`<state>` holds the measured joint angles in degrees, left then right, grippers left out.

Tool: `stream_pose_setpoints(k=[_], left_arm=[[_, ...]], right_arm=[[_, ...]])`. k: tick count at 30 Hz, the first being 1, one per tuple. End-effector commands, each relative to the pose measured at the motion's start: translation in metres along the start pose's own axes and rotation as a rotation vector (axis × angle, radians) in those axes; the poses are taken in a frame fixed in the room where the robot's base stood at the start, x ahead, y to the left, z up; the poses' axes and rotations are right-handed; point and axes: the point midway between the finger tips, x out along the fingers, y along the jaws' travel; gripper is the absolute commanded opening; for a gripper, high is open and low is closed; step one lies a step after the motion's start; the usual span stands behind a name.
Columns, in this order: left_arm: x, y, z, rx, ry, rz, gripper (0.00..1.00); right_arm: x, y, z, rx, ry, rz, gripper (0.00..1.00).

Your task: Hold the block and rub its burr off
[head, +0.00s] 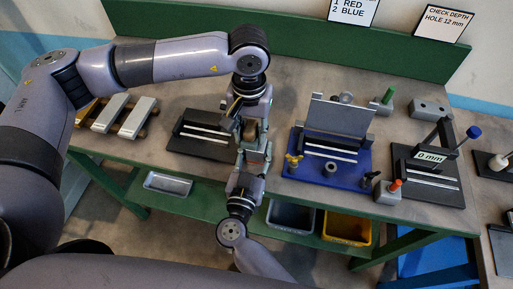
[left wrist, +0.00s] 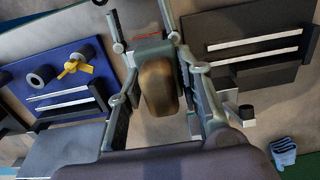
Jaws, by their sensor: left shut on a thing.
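My left gripper (head: 250,128) is shut on a brown, rounded piece (left wrist: 158,86), seen between its fingers in the left wrist view. Just beyond that piece is a small grey-green block (left wrist: 150,44) with a red edge. My right gripper (head: 252,168) comes up from below, and its fingers sit on either side of this block. The block looks held between them, above the bench front. The brown piece and the block are very close; I cannot tell whether they touch. The burr itself is too small to make out.
A black fixture plate (head: 203,146) with light rails lies left of the grippers. A blue fixture plate (head: 335,185) with knobs lies to the right. A grey bin (head: 290,217) and a yellow bin (head: 347,228) sit below. Pale bars (head: 137,118) lie at the far left.

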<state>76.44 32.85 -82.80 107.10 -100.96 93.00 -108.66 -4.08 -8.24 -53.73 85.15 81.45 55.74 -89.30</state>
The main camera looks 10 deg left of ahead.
Motion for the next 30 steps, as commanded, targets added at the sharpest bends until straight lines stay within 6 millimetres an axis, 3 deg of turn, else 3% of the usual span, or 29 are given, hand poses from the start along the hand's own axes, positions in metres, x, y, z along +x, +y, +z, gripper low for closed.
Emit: stream_pose_setpoints(k=[30], left_arm=[[0.011,0.003,0.0,0.001,0.0,0.001,0.11]], right_arm=[[0.0,0.0,0.0,0.0,0.0,0.0,0.0]])
